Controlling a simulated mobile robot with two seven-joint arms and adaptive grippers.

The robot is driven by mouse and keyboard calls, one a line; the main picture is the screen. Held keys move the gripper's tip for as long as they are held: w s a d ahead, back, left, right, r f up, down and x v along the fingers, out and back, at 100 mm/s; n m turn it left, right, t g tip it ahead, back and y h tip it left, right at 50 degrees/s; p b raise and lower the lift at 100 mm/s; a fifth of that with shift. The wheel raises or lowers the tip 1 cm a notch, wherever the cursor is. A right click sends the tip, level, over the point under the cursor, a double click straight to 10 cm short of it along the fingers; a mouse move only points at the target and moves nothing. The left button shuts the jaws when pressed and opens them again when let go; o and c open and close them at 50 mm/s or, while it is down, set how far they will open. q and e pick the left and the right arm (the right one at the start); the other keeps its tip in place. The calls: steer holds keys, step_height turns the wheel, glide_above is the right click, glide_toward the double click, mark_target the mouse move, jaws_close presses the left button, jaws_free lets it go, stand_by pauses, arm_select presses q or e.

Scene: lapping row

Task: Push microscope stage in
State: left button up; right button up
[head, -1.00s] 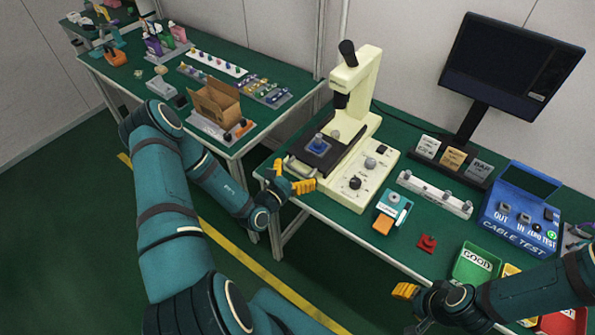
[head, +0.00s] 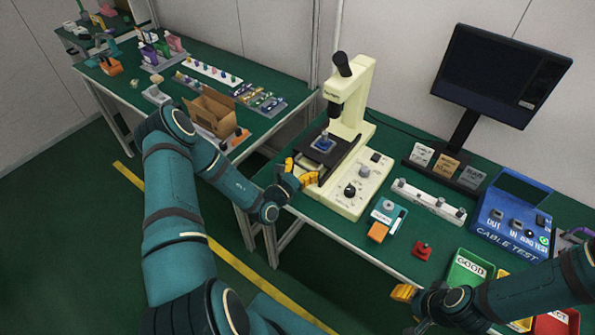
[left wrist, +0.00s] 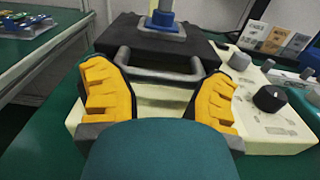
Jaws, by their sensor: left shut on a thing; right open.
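The cream microscope (head: 345,110) stands on the right-hand bench, with its column at the back. Its black stage (head: 330,155) carries a small blue piece (head: 324,143) below the objective. In the left wrist view a grey bar handle (left wrist: 160,66) sticks out from the front of the black stage (left wrist: 145,35). My left gripper (head: 299,171) is at the front of the microscope. My right gripper (head: 402,296) is open and empty near the bench's front edge, away from the microscope.
Right of the microscope are a teal-and-orange device (head: 384,218), a red button block (head: 422,250), a white knob strip (head: 428,200), a blue cable tester (head: 512,225) and a green bin (head: 468,270). A monitor (head: 505,70) stands behind. A second bench (head: 150,105) holds a cardboard box (head: 213,110).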

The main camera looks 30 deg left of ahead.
arm_select(q)
steer(key=o, duration=1.1)
steer(key=shift+w+d+r, duration=0.25)
steer(key=shift+w+r, duration=0.15)
steer(key=shift+w, duration=0.25)
steer(key=shift+o, duration=0.2)
steer(key=shift+s+a+f, duration=0.1)
steer(key=shift+s+f, duration=0.05)
steer(key=shift+s, duration=0.3)
steer(key=s+a, duration=0.1)
steer(key=s, duration=1.1)
steer(key=shift+f, duration=0.25)
steer(key=shift+s+a, duration=0.1)
